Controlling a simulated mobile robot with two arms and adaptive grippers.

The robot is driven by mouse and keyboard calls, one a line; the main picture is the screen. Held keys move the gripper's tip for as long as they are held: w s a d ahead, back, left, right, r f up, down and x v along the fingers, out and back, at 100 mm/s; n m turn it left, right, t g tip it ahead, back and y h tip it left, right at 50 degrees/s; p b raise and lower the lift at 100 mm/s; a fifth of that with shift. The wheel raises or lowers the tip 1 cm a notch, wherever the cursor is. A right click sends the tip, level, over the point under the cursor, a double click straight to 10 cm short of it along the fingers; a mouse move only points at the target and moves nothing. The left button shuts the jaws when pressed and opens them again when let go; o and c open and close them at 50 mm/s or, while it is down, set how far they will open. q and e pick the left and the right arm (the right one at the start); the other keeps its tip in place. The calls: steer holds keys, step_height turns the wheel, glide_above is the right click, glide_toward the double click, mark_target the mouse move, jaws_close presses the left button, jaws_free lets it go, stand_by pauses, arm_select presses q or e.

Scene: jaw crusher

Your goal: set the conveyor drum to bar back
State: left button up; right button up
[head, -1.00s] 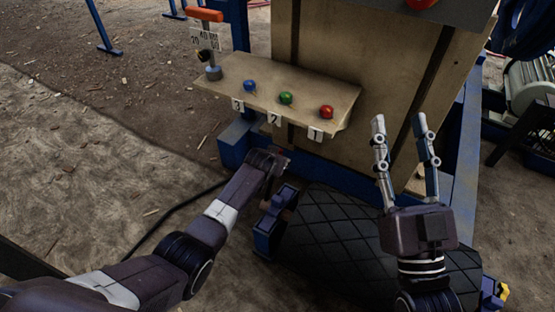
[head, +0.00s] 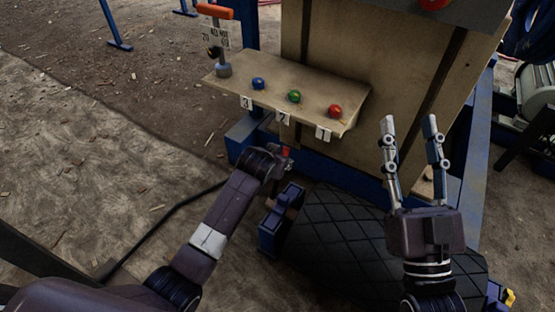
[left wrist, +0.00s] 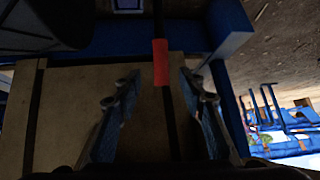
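The conveyor drum (head: 345,245) is a black cylinder with a diamond pattern, low in the middle of the head view; no bar can be made out on its visible face. My left gripper (head: 277,162) is above the drum's blue end bracket (head: 278,222), its fingers mostly hidden in the head view. In the left wrist view, its fingers (left wrist: 160,82) stand open either side of a red-ended bar (left wrist: 160,62), with gaps at both sides. My right gripper (head: 412,125) points up, open and empty, above the drum's right part.
A slanted wooden panel (head: 310,92) carries blue (head: 258,83), green (head: 294,96) and red (head: 334,111) knobs. An orange-handled lever (head: 214,11) stands at its left end. Blue frame beams (head: 350,180) run behind the drum. Open ground lies to the left.

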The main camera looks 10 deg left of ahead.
arm_select(q)
steer(key=shift+v, duration=1.1)
